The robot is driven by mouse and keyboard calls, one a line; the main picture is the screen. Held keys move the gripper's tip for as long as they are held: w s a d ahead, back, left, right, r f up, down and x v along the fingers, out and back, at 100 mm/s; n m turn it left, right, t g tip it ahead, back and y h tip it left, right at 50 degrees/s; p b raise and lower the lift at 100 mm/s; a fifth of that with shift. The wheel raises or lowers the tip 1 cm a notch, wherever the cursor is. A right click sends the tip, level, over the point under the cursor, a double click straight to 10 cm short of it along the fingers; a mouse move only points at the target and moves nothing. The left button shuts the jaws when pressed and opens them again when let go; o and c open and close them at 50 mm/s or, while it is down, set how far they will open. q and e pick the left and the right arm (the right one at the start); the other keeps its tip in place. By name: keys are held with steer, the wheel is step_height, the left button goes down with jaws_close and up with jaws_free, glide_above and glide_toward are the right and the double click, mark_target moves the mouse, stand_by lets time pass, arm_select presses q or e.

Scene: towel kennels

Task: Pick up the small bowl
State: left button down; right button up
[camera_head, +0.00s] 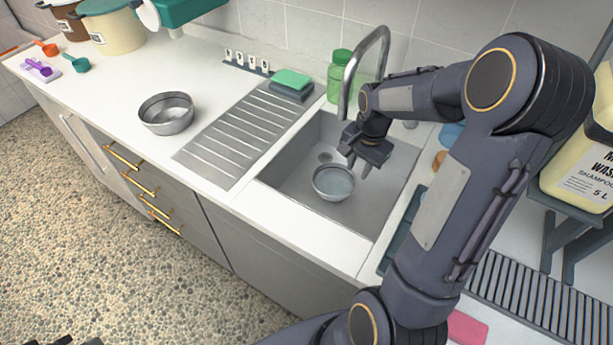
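A small metal bowl (333,183) sits upright in the sink (277,176), near the drain. A larger metal bowl (167,113) stands on the white counter left of the ribbed drainboard. My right gripper (358,166) is over the sink, just above and right of the small bowl's far rim. Its two fingers point down with a gap between them, and it looks open and empty. Whether a finger touches the rim is hard to tell. Only small dark tips, likely my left gripper (78,341), show at the bottom left edge; their state is unclear.
The curved faucet (351,75) rises behind the sink close to my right wrist. A green bottle (339,76) and a green sponge (291,79) stand at the back. A shampoo jug (582,175) is at the right. The counter around the larger bowl is clear.

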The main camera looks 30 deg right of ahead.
mark_target(351, 191)
steer(key=shift+w+d+f, duration=0.1)
steer(key=shift+w+f, duration=0.25)
steer(key=shift+f, duration=0.05)
steer(key=shift+w+f, duration=0.1)
steer(key=shift+f, duration=0.25)
steer(key=f, duration=0.4)
steer(key=a+f, duration=0.1)
steer(key=f, duration=0.1)
steer(key=shift+s+f, duration=0.1)
steer(key=shift+s, duration=0.3)
steer(key=shift+w+f, duration=0.1)
steer(key=shift+f, duration=0.3)
jaws_close()
